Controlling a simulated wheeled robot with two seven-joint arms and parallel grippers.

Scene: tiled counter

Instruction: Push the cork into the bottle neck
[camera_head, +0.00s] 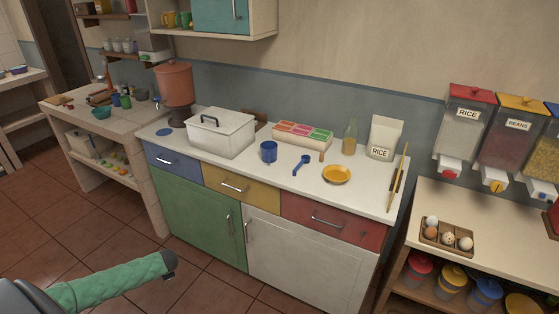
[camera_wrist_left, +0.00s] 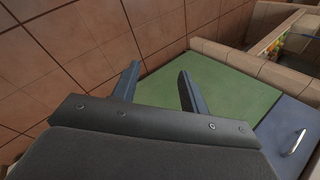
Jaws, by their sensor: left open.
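A glass bottle (camera_head: 350,137) with yellowish contents stands upright at the back right of the white counter, beside the rice bag. A small brown upright piece (camera_head: 322,156) stands in front of it and to its left; it may be the cork, but it is too small to be sure. Whether anything sits in the bottle's neck is too small to tell. My left gripper (camera_wrist_left: 158,82) is open and empty in the left wrist view, above the floor and in front of the green cabinet door. In the head view my left arm's end is low at the left, far from the bottle. My right gripper is not in view.
On the counter (camera_head: 290,187) are a white lidded box (camera_head: 225,138), a blue mug (camera_head: 268,152), a blue scoop (camera_head: 301,165), a yellow plate (camera_head: 337,174), a colored divided tray (camera_head: 300,137) and a rice bag (camera_head: 384,140).

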